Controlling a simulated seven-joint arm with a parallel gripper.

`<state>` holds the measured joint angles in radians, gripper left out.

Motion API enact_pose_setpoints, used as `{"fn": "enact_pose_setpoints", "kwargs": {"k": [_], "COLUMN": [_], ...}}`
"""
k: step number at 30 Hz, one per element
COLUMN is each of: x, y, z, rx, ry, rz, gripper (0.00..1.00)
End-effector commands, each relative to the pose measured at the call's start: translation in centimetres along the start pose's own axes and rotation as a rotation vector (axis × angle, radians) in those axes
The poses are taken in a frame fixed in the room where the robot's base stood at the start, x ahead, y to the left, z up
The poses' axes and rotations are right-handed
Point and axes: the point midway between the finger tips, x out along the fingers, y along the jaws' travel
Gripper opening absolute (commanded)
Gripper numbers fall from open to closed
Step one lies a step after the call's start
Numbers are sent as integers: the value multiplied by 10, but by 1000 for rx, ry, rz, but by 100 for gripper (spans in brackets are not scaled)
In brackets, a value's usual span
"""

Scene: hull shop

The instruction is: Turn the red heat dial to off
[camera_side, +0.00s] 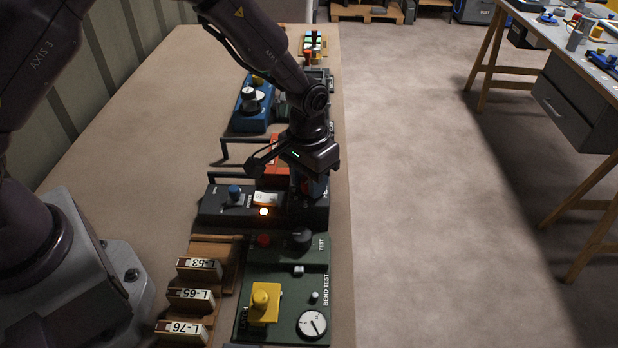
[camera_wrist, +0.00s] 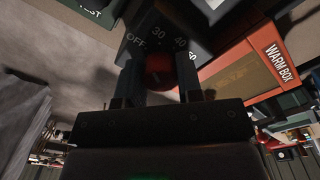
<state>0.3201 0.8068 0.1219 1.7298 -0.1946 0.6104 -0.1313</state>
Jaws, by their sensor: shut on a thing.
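The red heat dial (camera_wrist: 158,72) shows in the wrist view between the two fingers of my gripper (camera_wrist: 160,80). The fingers are shut on its sides. Around the dial, on a dark panel, I read OFF at the upper left, then 30 and 40 towards the right; a further label is partly hidden by the right finger. The dial's pointer setting is hard to make out. In the side view my gripper (camera_side: 308,184) points down at the right end of the black control box (camera_side: 285,206), and it hides most of the dial.
An orange-red warm box (camera_wrist: 245,75) stands close by. A green bend-test panel (camera_side: 285,280) and labelled wooden blocks (camera_side: 192,299) lie nearer the camera. The bench's left side is clear.

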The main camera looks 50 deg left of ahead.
Motion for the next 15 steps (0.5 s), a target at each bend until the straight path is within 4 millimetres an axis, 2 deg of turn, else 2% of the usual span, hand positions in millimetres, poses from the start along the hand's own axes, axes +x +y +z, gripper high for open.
{"fn": "enact_pose_setpoints", "kwargs": {"k": [6,15], "x": [-1,-1], "y": [0,0], "z": [0,0], "rx": [-181,-348], "ry": [4,8], "rz": [0,0], "gripper": [10,10]}}
